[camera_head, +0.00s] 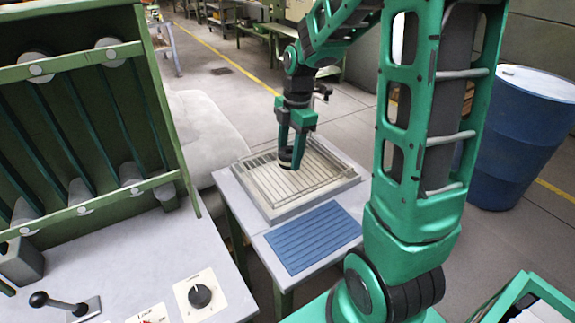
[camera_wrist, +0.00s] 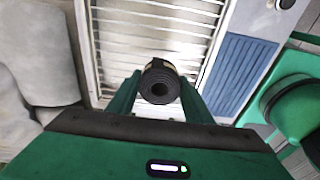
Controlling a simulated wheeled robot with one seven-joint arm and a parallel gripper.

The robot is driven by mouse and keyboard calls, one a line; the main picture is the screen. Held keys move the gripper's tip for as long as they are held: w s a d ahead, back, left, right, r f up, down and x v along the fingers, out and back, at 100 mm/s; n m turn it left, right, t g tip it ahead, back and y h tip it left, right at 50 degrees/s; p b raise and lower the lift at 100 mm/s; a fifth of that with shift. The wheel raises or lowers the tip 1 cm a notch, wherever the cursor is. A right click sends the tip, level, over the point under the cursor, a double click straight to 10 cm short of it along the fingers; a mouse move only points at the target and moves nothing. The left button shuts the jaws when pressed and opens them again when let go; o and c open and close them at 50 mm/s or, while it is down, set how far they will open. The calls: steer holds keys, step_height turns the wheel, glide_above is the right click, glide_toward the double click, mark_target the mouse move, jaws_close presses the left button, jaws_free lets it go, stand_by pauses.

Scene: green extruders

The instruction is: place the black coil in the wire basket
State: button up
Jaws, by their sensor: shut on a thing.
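The black coil (camera_wrist: 160,84) is a short dark roll with a round hole, and a paler patch shows on its far side. My gripper (camera_wrist: 158,92) is shut on the coil, with one green finger on each side of it. In the head view my gripper (camera_head: 291,155) points down with the coil (camera_head: 287,157) between its fingertips. The wire basket (camera_head: 330,193) is a shallow pale tray with a wire grid, on a small table. The coil is over the basket's grid; I cannot tell whether it touches the wires. The basket also shows in the wrist view (camera_wrist: 190,47).
A blue ribbed mat (camera_head: 313,237) lies in front of the basket on the same table. A green machine frame (camera_head: 90,120) and a grey control panel (camera_head: 140,260) stand at left. A blue barrel (camera_head: 515,140) stands at right.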

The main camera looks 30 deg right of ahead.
mark_target(290, 174)
steer(key=shift+w+d+f, duration=0.1)
steer(key=shift+d+f, duration=0.2)
steer(key=shift+f, duration=1.9)
steer(key=shift+f, duration=0.1)
steer(key=o, duration=1.1)
